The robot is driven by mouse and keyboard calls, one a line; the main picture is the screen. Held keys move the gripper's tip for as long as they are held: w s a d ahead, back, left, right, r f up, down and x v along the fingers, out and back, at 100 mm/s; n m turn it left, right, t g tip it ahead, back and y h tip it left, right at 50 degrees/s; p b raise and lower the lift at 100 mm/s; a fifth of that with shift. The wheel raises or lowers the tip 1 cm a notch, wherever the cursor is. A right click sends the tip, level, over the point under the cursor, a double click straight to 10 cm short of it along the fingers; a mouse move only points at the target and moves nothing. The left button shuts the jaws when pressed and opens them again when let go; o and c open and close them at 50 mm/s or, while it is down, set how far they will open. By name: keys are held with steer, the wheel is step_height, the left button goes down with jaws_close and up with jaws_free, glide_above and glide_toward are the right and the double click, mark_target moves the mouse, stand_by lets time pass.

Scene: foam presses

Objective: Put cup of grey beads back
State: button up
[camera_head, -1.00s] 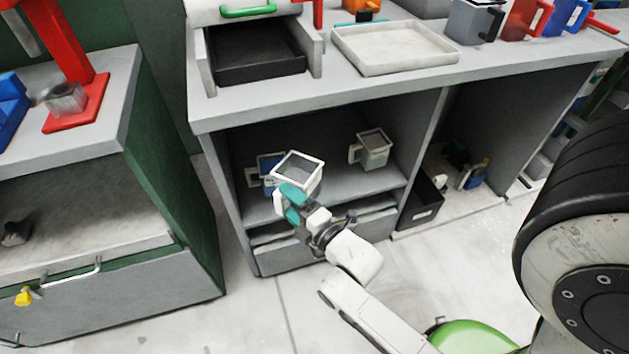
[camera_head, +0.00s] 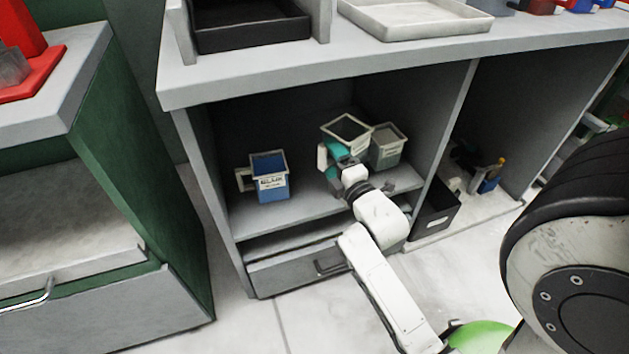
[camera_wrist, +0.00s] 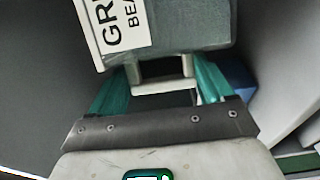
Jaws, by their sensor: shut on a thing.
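My gripper (camera_head: 335,163), with teal fingers, is shut on the cup of grey beads (camera_head: 347,128), a square cup with a pale rim. The cup is tilted and held at the open shelf bay, just left of another greyish cup (camera_head: 389,148), which it partly overlaps. I cannot tell whether they touch. In the wrist view the held cup (camera_wrist: 190,25) fills the top; its white label (camera_wrist: 117,25) reads "GRE" and "BEA", cut off. My fingers (camera_wrist: 162,82) close at its handle there. The cup's contents are not clear.
A blue cup (camera_head: 271,182) with a white label stands on the shelf (camera_head: 300,208) to the left. The shelf between it and my gripper is clear. An upright divider (camera_head: 447,130) bounds the bay on the right. A black bin (camera_head: 434,210) stands beyond, and a drawer (camera_head: 300,268) lies below.

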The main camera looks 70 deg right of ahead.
steer(key=w+d+f+b, duration=0.1)
steer(key=w+f, duration=0.1)
steer(key=w+f+b, duration=0.1)
steer(key=f, duration=0.1)
steer(key=w+d+f+b, duration=0.1)
steer(key=w+f+b, duration=0.1)
steer(key=shift+w+d+f, duration=0.25)
steer(key=shift+w+d, duration=0.05)
steer(key=shift+w+f+b, duration=0.2)
steer(key=shift+f+b, duration=0.9)
steer(key=shift+f, duration=0.5)
